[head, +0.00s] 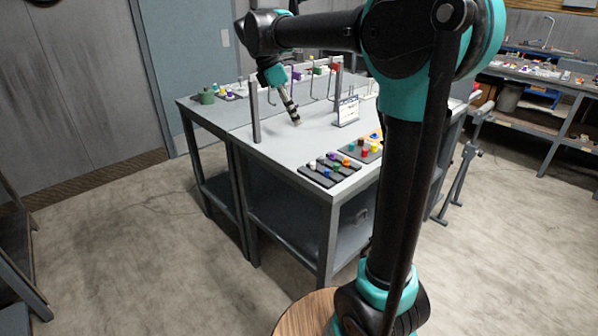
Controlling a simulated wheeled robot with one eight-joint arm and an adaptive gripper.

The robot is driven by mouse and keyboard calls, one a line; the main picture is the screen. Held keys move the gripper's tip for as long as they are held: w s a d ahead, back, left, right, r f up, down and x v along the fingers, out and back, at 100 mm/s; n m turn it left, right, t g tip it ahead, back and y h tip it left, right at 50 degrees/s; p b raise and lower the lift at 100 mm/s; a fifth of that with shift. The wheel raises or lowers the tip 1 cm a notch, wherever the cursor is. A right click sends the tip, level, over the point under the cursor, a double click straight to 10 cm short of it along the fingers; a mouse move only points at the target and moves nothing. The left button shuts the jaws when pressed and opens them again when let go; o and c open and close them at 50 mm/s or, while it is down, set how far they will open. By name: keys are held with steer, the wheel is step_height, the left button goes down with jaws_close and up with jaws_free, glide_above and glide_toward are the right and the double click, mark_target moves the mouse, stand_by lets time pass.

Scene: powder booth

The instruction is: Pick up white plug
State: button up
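A small white plug (312,165) appears at the left end of the dark tray (317,178) near the front corner of the grey table. Several coloured plugs stand on the same tray. My gripper (296,122) points down over the middle of the table, behind and to the left of this tray, apart from the white plug. It is small in the picture, so I cannot tell whether its fingers are open or shut. I see nothing clearly held in it.
A second dark tray (364,153) with coloured plugs lies to the right. A small white sign (347,111) stands behind it. Upright posts (254,110) and hooks with coloured parts rise along the table's back. The table surface (270,140) left of the trays is clear.

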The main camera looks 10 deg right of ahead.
glide_above(313, 163)
steer(key=a, duration=0.2)
steer(key=f, duration=1.1)
steer(key=shift+w, duration=0.25)
steer(key=shift+s+a+x, duration=0.1)
steer(key=shift+x, duration=1.25)
steer(key=shift+s+a+x, duration=0.15)
steer(key=shift+x, duration=1.15)
steer(key=shift+f, duration=0.1)
steer(key=c, duration=0.8)
